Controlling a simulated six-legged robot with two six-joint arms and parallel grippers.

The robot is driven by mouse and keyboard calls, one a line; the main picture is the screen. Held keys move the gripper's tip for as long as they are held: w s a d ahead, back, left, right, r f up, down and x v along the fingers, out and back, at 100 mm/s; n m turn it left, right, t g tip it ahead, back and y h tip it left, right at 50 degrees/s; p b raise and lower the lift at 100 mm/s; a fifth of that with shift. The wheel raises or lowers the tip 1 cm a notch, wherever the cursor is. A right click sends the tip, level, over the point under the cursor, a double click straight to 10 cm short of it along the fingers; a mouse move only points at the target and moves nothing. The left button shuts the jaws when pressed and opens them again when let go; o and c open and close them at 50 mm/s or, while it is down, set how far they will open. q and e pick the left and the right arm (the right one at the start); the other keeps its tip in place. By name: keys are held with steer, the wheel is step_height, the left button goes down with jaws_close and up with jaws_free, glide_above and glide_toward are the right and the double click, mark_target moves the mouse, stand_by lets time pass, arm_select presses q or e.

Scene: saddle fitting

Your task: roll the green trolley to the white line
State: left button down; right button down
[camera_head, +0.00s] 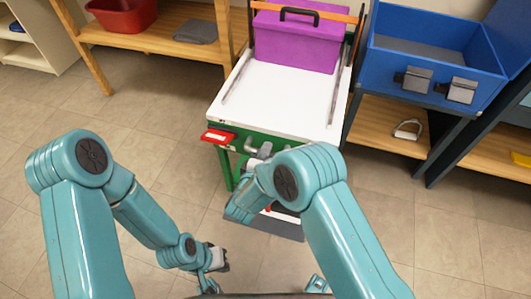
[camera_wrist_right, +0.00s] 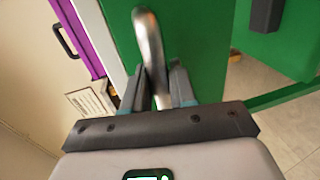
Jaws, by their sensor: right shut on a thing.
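The green trolley (camera_head: 283,146) stands ahead of me in the head view, with a white top and a green frame. A purple box (camera_head: 295,42) with a black handle sits at its far end. My right gripper (camera_wrist_right: 158,92) is shut on the trolley's curved metal handle (camera_wrist_right: 148,38) at the near green end. In the head view my right arm hides part of this handle and the trolley's lower part. My left gripper (camera_head: 218,260) hangs low at the left, apart from the trolley; its jaws are too small to judge. I cannot make out the white line.
A red labelled piece (camera_head: 218,137) sticks out at the trolley's near left corner. A wooden bench (camera_head: 165,42) with a red bin (camera_head: 122,14) stands behind left. A blue bin (camera_head: 430,50) on a dark stand is close on the right. Tiled floor is clear at left.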

steer(key=shift+s, duration=0.1)
stand_by(0.3)
steer(key=c, duration=1.1)
jaws_free()
steer(key=shift+o, duration=0.2)
